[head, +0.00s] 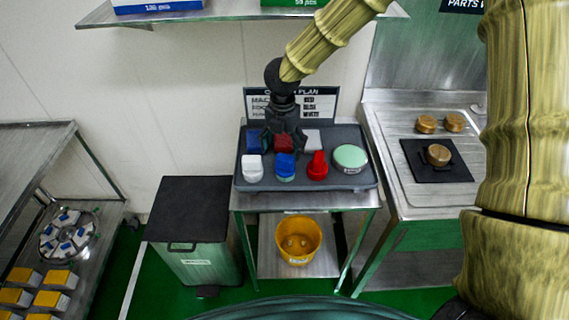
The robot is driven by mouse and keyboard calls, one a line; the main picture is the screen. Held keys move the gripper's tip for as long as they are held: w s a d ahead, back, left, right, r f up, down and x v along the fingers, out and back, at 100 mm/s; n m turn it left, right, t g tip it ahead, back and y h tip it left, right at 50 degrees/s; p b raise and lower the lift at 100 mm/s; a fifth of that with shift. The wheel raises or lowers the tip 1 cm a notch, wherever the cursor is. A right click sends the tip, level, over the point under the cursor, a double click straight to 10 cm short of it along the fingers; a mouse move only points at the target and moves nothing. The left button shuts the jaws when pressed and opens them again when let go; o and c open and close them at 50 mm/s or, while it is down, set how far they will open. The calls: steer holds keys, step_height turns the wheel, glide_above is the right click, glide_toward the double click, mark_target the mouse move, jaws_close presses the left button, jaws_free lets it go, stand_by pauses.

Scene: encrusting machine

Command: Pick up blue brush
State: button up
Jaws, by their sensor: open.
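Two blue items are on the grey tray (368,183): a blue block-like item (254,139) at the back left and a blue item with a paler lower edge (286,163) in the front row. At this size I cannot tell for sure which is the blue brush. My gripper (285,146) is open and points down over the tray. Its dark fingers are around or just above a red item (284,143) in the back row, between the back blue item and a pale grey item (312,138). I cannot tell whether the fingers touch anything.
The front row also holds a white item (252,167), a red item (317,167) and a round green-lidded container (350,157). A sign (322,103) stands behind the tray. A bin (192,230) is left, a metal counter (400,190) right, and a shelf (230,15) above.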

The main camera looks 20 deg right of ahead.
mark_target(284, 157)
steer(key=f, duration=0.3)
steer(key=shift+w+f+p, duration=0.2)
steer(key=shift+f+p, duration=0.05)
steer(key=shift+p, duration=0.1)
steer(key=shift+s+d+f+p, duration=0.15)
steer(key=shift+s+f+p, duration=0.15)
steer(key=shift+f+p, duration=0.35)
steer(key=shift+d+f+p, duration=0.2)
steer(key=shift+f+p, duration=0.6)
steer(key=shift+f, duration=1.5)
steer(key=shift+c, duration=0.4)
steer(key=c, duration=1.3)
steer(key=shift+r, duration=0.15)
